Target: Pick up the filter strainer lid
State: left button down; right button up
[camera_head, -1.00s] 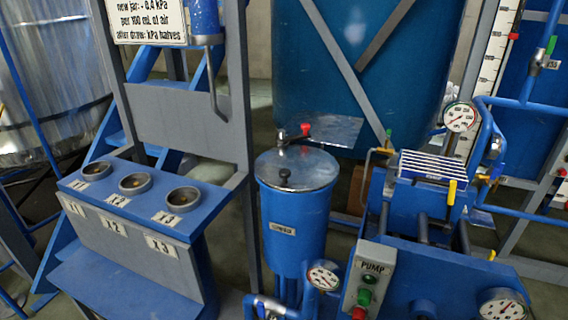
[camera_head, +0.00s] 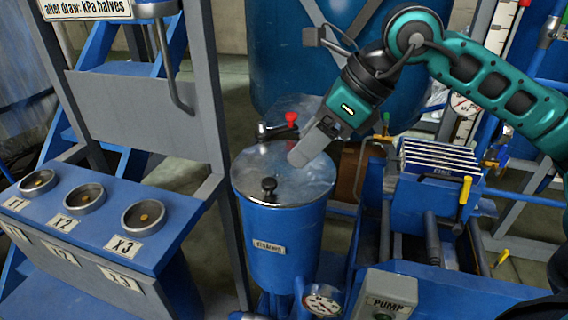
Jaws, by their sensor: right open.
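The filter strainer lid (camera_head: 300,183) is a round, shiny metal disc with a small black knob (camera_head: 268,185) near its front left. It lies flat on top of the blue strainer cylinder (camera_head: 283,245). My right gripper (camera_head: 299,158) reaches in from the right, pointing down and left. In the picture its fingers overlap the back right of the lid, right of and behind the knob. They are open and hold nothing visible; whether they touch the lid is unclear. My left gripper is not in view.
A red-knobbed lever (camera_head: 290,119) stands behind the lid. The pump box (camera_head: 386,300) and a gauge (camera_head: 323,300) are in front. The cup stand (camera_head: 143,217) is left; the ribbed blue unit (camera_head: 438,158) is right, near my arm.

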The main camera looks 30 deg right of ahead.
send_over(271, 181)
jog(key=s+d, duration=0.2)
jog(key=s, duration=0.1)
jog(key=shift+h, duration=0.3)
notch_tip(271, 181, down, 6)
jog(key=shift+a, duration=0.1)
jog(key=shift+w+d+x, duration=0.1)
jog(key=shift+w+x, duration=0.05)
jog(key=shift+x, duration=1.15)
jog(key=shift+w+d+x, duration=0.1)
jog(key=shift+w+x, duration=0.05)
jog(key=shift+x, duration=1.2)
jog(key=shift+r, duration=0.1)
grip_shut()
